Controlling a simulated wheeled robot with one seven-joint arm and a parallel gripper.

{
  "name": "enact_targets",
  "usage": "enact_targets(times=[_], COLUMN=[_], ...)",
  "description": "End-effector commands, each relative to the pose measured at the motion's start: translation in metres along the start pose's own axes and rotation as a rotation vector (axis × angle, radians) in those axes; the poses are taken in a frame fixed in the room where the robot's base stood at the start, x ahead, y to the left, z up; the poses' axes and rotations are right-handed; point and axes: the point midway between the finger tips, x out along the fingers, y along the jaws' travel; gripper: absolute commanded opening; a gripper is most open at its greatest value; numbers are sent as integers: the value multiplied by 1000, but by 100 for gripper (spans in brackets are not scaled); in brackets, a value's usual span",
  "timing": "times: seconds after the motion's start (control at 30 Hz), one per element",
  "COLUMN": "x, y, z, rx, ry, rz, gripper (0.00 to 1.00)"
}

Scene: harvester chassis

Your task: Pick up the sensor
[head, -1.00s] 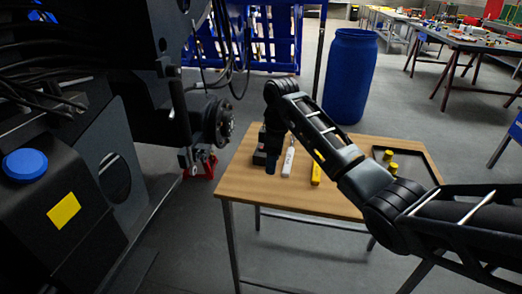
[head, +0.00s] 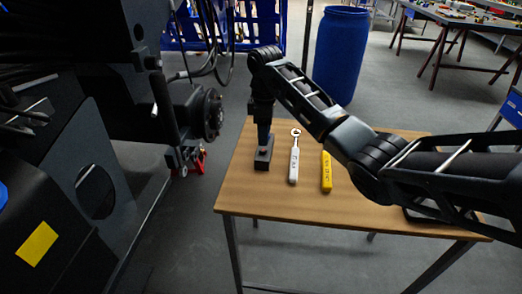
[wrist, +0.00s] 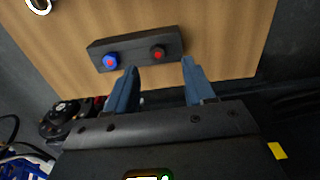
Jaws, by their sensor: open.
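A dark block (wrist: 134,49) lies on the wooden table and carries two round parts, a blue one with a red centre (wrist: 111,62) and a dark one with a red centre (wrist: 158,53). Which part is the sensor I cannot tell for sure. In the head view the block (head: 264,161) sits near the table's left side, with its far part hidden behind my gripper (head: 265,141). My gripper points down over the block. In the wrist view its two blue-grey fingers (wrist: 160,72) are apart with nothing between them, and the block lies just beyond the tips.
A white-handled wrench (head: 294,162) and a yellow tool (head: 326,171) lie right of the block on the wooden table (head: 260,200). The chassis with a dark hub (head: 211,114) stands left of the table. A blue barrel (head: 340,55) stands behind. My arm covers the table's right side.

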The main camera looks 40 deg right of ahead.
Motion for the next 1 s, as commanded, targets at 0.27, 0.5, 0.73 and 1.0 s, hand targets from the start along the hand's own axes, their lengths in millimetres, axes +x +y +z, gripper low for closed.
enact_targets(times=[0.27,0.5,0.73,1.0], x=[32,58,60,61], y=[3,4,4,3], z=[-2,-3,-3,-3], rx=[1,1,0,1], ry=[-3,0,0,0], rz=[-2,1,1,1], gripper=[53,53,53,30])
